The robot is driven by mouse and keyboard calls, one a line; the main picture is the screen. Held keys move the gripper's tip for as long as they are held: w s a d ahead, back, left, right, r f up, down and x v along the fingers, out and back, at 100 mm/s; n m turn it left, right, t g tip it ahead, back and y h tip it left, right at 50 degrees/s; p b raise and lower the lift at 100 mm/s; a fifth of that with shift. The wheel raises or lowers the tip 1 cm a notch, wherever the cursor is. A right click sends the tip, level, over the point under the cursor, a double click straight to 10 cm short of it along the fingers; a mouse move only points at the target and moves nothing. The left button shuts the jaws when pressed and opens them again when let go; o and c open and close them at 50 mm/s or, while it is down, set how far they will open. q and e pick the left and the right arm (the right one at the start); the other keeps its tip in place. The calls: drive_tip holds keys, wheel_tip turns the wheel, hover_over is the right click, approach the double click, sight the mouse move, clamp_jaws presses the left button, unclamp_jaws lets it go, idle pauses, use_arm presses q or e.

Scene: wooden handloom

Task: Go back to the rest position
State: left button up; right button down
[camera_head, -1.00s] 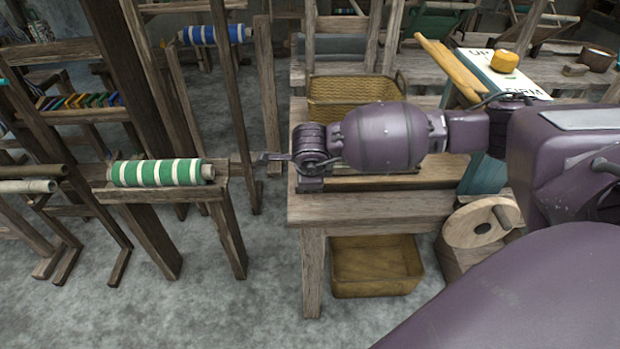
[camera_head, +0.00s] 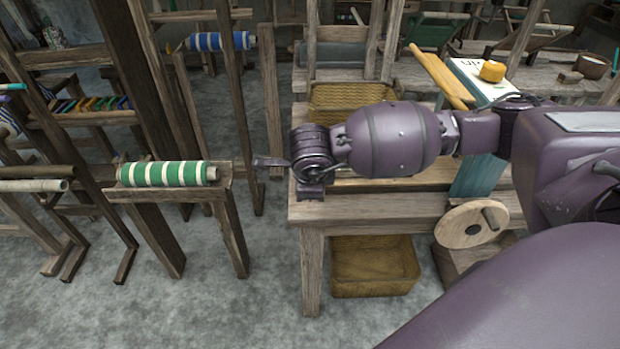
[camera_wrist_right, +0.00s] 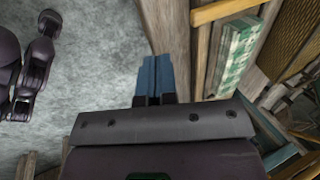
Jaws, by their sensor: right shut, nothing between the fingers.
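My right gripper (camera_head: 270,161) is at the end of the purple arm that crosses the head view from the right. It points left, past the wooden table's left edge and to the right of a green-and-white striped roll (camera_head: 168,173), apart from it. In the right wrist view its two blue fingers (camera_wrist_right: 159,78) are together with nothing between them. My left gripper is in neither view.
The wooden table (camera_head: 380,208) stands below my right arm, with a wicker basket (camera_head: 350,97) on it and another basket (camera_head: 372,266) underneath. A wooden wheel (camera_head: 471,225) is at its right. Wooden loom posts (camera_head: 232,110) stand at the left. Grey floor (camera_head: 225,310) is clear in front.

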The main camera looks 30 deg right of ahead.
drive_tip(key=shift+s+a+r, duration=0.15)
drive_tip(key=shift+s+a, duration=0.15)
drive_tip(key=shift+s, duration=0.25)
